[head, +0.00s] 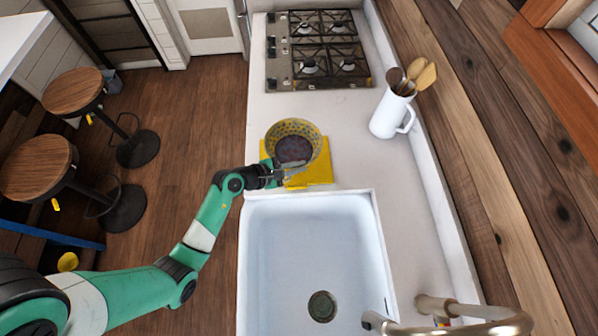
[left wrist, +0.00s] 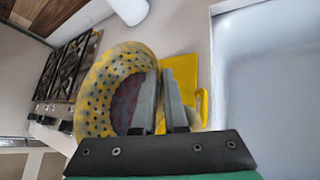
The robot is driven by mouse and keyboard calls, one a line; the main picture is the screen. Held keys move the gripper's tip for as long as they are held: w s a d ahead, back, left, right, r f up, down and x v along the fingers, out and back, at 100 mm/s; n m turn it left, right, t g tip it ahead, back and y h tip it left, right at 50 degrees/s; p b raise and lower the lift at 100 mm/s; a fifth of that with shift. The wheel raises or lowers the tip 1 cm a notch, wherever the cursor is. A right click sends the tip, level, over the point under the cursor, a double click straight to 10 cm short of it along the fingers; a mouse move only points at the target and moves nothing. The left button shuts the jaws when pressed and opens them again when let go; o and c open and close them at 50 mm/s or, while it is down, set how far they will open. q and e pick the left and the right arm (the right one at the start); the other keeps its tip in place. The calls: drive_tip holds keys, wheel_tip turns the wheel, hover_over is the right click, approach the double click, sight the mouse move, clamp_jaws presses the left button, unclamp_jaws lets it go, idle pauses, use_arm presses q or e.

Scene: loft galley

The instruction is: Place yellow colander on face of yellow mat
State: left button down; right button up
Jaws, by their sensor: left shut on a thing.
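The yellow colander (head: 310,133) with dark holes overlaps the upper part of the yellow mat (head: 322,172) in the head view. My left gripper (head: 287,172) reaches in from the left and is shut on the colander's near edge. In the left wrist view the colander (left wrist: 95,88) looks tilted, with its wall between the fingers (left wrist: 161,105). The mat (left wrist: 183,72) shows behind the fingers. I cannot tell whether the colander touches the mat. A dark purple round area shows inside the colander. My right gripper is not in view.
The white sink (head: 310,245) lies just in front of the mat, with a metal faucet (head: 440,312) at its right. A white jug (head: 387,115) with wooden utensils stands to the right. The stove (head: 316,50) is beyond. Bare counter lies right of the mat.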

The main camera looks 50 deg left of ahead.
use_arm(q)
drive_tip(key=shift+w+f+b, duration=0.15)
drive_tip(key=shift+f+b, duration=0.15)
drive_tip(key=shift+f, duration=0.6)
drive_tip(key=shift+w+f+b, duration=0.1)
drive_tip(key=shift+f+b, duration=0.2)
drive_tip(key=shift+f, duration=0.7)
drive_tip(key=c, duration=1)
unclamp_jaws()
drive_tip(key=shift+o, duration=0.2)
drive_tip(key=shift+s+r, duration=0.2)
drive_tip(key=shift+r, duration=0.05)
drive_tip(key=p+v, duration=0.2)
drive_tip(key=v, duration=0.9)
drive_tip(key=shift+s, duration=0.25)
